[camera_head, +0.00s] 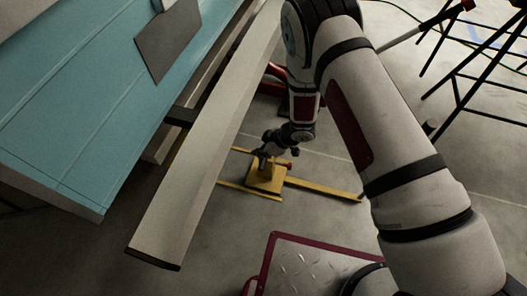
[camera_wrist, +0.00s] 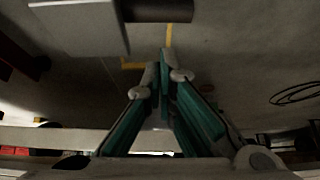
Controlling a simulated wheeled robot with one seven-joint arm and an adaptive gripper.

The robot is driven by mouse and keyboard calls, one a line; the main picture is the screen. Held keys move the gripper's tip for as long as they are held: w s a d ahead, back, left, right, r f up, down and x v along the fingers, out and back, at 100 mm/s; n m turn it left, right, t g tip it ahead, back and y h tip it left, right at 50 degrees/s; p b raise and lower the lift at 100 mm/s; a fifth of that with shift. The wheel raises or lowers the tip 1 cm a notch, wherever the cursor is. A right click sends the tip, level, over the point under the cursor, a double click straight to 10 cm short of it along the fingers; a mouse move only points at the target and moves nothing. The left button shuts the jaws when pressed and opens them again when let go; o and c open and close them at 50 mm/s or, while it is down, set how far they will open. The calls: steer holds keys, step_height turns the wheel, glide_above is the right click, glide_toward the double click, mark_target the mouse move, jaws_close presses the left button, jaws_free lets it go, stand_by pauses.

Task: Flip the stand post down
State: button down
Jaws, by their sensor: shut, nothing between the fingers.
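A yellow stand (camera_head: 265,182) with a square plate sits low at the floor beside the long pale beam of the camper. A small part with a reddish end (camera_head: 286,164) shows at the plate's right edge. I cannot clearly make out the post; my gripper hides much of the area above the plate. My gripper (camera_head: 264,158) is just above the yellow plate in the head view; whether it touches is unclear. In the wrist view my gripper (camera_wrist: 165,75) has its fingertips together with nothing between them. A dark cylinder (camera_wrist: 158,10) lies beyond the fingertips; I cannot tell what it is.
The pale beam (camera_head: 205,140) runs close to the left of my arm, beside the teal camper body (camera_head: 70,95). A red-edged metal plate (camera_head: 310,268) is at the bottom. Dark metal frames (camera_head: 480,60) stand at upper right. A pale panel (camera_wrist: 80,28) is at the wrist view's upper left.

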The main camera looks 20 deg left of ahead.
steer(key=p+v, duration=0.3)
steer(key=v, duration=0.7)
steer(key=shift+r, duration=0.35)
